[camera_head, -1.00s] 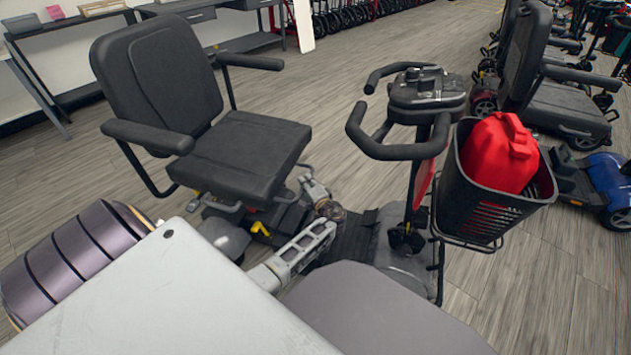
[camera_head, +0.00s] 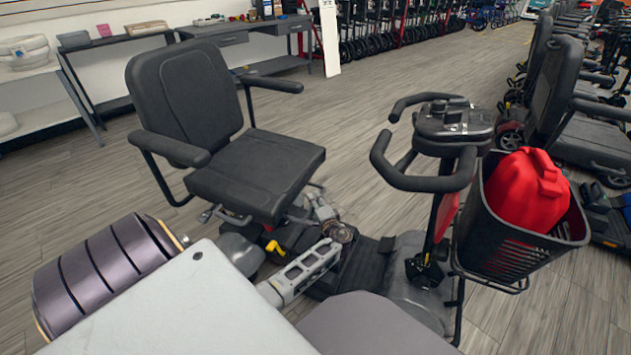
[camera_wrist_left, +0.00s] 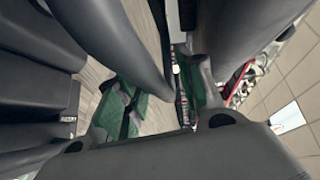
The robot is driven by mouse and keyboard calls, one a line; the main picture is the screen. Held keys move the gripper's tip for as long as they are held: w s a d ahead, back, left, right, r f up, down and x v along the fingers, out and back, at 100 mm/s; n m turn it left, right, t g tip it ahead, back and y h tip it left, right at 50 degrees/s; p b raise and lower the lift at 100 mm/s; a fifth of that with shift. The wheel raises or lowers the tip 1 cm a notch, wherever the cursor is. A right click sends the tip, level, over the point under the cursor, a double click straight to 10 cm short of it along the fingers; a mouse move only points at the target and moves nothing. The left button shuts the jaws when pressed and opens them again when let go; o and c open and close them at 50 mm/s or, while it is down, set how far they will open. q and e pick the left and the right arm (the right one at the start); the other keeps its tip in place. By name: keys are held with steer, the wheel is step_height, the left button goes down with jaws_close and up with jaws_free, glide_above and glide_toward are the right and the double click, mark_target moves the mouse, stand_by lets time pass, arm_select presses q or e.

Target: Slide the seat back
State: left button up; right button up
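The scooter's black padded seat (camera_head: 258,172) has a tall backrest and two armrests, and stands left of centre in the head view. Its front edge faces the handlebar column (camera_head: 453,130). A grey lever (camera_head: 228,216) and a yellow part (camera_head: 273,247) show under the seat. My left arm reaches in from below, and my left gripper (camera_head: 319,206) is low by the seat's front right corner. It is small and partly hidden there, so its opening and any contact are unclear. The left wrist view has dark surfaces very close, with green parts (camera_wrist_left: 125,108) between them. My right gripper is out of view.
Other scooters (camera_head: 580,120) stand in a row at right. Grey tables (camera_head: 230,37) line the back wall. Wooden floor is clear behind and left of the seat.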

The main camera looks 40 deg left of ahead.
arm_select(q)
steer(key=shift+d, duration=0.15)
steer(key=v, duration=1.1)
steer(key=shift+s+d, duration=0.25)
steer(key=shift+d, duration=0.1)
steer(key=shift+s, duration=0.1)
